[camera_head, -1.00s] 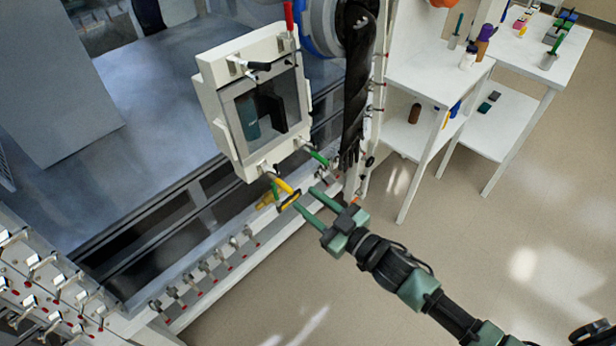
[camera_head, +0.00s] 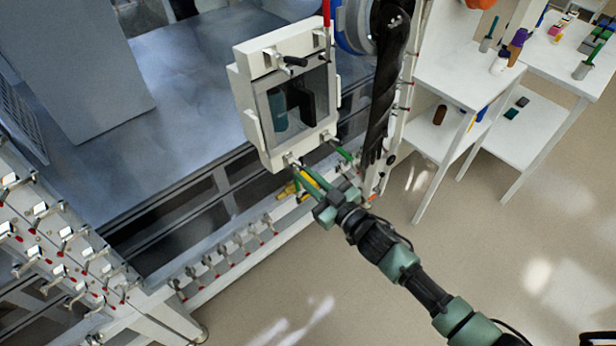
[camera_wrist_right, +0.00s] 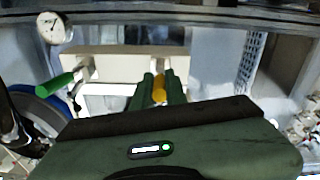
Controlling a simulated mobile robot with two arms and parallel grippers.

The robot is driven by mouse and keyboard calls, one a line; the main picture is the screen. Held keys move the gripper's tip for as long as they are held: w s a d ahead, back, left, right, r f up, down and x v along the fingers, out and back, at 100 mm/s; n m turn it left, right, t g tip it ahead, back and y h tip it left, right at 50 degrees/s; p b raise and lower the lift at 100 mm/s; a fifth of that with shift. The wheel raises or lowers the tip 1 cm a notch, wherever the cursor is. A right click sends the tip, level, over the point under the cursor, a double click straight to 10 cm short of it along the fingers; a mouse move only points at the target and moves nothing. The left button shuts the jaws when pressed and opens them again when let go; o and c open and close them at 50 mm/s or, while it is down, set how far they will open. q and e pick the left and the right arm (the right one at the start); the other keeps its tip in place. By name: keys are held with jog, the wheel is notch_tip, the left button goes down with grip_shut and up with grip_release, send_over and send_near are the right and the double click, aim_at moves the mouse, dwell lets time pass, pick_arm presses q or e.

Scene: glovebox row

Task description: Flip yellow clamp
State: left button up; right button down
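The yellow clamp (camera_head: 309,181) is at the lower edge of a white framed window box (camera_head: 262,130). Its handle points out and down, toward my right gripper. My right gripper (camera_head: 308,177) is at the clamp, with its green fingers along both sides of the yellow handle and partly hiding it. In the right wrist view, the yellow handle (camera_wrist_right: 158,88) fills the narrow gap between the two green fingertips, so the gripper looks shut on it. My left gripper is not in view.
A green-handled clamp (camera_head: 342,152) sits right of the yellow one, a black-handled one (camera_head: 294,61) above. A black glove (camera_head: 385,90) hangs close on the right. A rail with several small toggle clamps (camera_head: 225,258) runs below. White shelves (camera_head: 455,75) stand right; floor is free.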

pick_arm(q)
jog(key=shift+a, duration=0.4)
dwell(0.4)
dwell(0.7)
pick_arm(e)
jog(key=t+y+b, duration=0.1)
jog(key=b, duration=0.5)
jog(key=f+t+y+b, duration=0.1)
jog(key=t+b, duration=0.1)
jog(key=b, duration=0.4)
jog(key=f+t+y+b, duration=0.1)
jog(key=b, duration=0.5)
jog(key=shift+w+a+f+t, duration=0.2)
jog(key=shift+w+t, duration=0.05)
jog(key=shift+t, duration=0.05)
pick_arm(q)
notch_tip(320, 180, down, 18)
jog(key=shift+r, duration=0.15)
pick_arm(e)
jog(key=shift+r, duration=0.1)
jog(key=c, duration=1.4)
grip_release()
jog(key=shift+c, duration=0.2)
